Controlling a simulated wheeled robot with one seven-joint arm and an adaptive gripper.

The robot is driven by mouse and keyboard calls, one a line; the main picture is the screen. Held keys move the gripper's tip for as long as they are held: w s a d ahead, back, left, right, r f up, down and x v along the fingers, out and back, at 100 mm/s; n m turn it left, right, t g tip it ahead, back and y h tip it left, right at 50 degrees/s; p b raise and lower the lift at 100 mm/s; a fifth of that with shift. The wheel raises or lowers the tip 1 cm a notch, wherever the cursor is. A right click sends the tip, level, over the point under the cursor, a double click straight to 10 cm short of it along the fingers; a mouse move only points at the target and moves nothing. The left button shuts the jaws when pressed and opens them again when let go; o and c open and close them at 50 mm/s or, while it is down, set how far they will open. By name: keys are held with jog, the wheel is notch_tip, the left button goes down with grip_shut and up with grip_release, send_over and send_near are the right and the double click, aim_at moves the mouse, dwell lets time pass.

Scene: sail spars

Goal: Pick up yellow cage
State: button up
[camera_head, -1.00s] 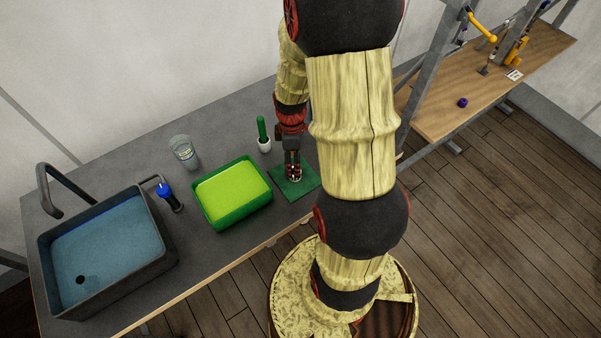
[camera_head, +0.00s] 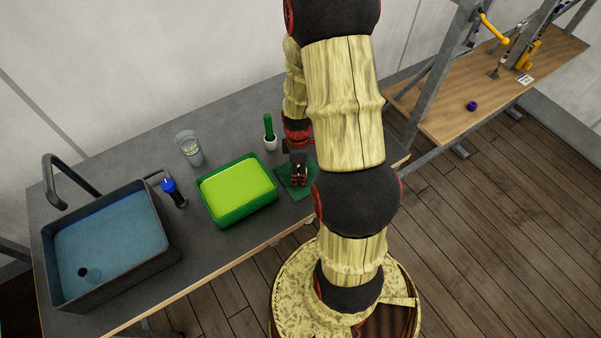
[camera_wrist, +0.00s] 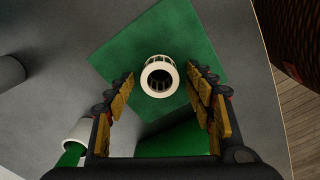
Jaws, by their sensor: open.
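A pale cream, ring-shaped cage with slatted sides (camera_wrist: 147,72) stands on a green mat (camera_wrist: 120,52) in the wrist view. I look nearly straight down into its open top. It looks more cream than yellow. My gripper (camera_wrist: 160,82) is open, with one yellow-padded finger on each side of the cage and visible gaps between. In the head view my gripper (camera_head: 299,176) is over the green mat (camera_head: 287,184), and I cannot make out the cage there.
A green tray with a lime inside (camera_head: 228,222) stands left of the mat. A white cup with a green handle (camera_head: 270,142) is just behind. A glass (camera_head: 189,148), a blue-topped bottle (camera_head: 172,192) and a sink (camera_head: 165,255) are further left on the grey counter.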

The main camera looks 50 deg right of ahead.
jog(key=shift+c, duration=0.8)
jog(key=c, duration=1.1)
